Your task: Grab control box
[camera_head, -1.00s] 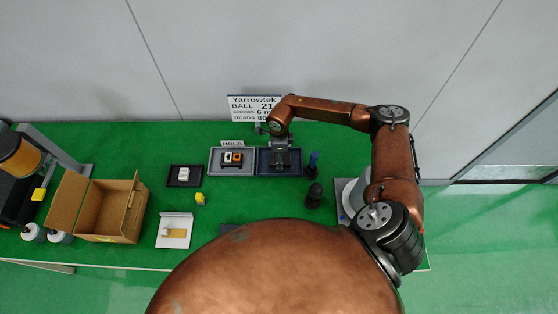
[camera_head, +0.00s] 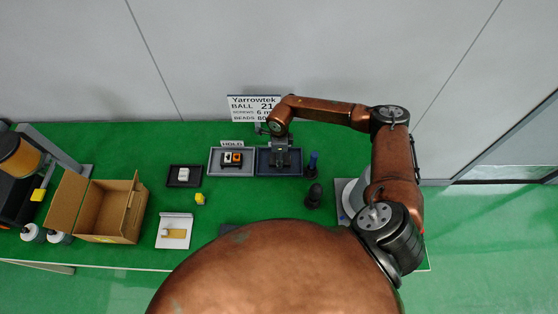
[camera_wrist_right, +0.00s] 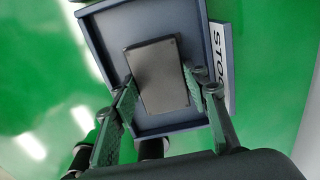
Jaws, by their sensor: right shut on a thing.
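The control box (camera_wrist_right: 158,76) is a dark grey, flat rectangular block in the right wrist view. It lies in or just above a blue tray (camera_wrist_right: 146,12). My right gripper (camera_wrist_right: 160,98) is shut on the control box, with one finger against each of its long sides. In the head view the right gripper (camera_head: 280,160) is over the blue tray (camera_head: 262,172), and the box is mostly hidden by it. Whether the box touches the tray floor cannot be told. My left gripper is not in view.
Left of the blue tray is a grey tray (camera_head: 216,168) holding an orange-and-black item. Dark bottles (camera_head: 313,196) stand close on the right.

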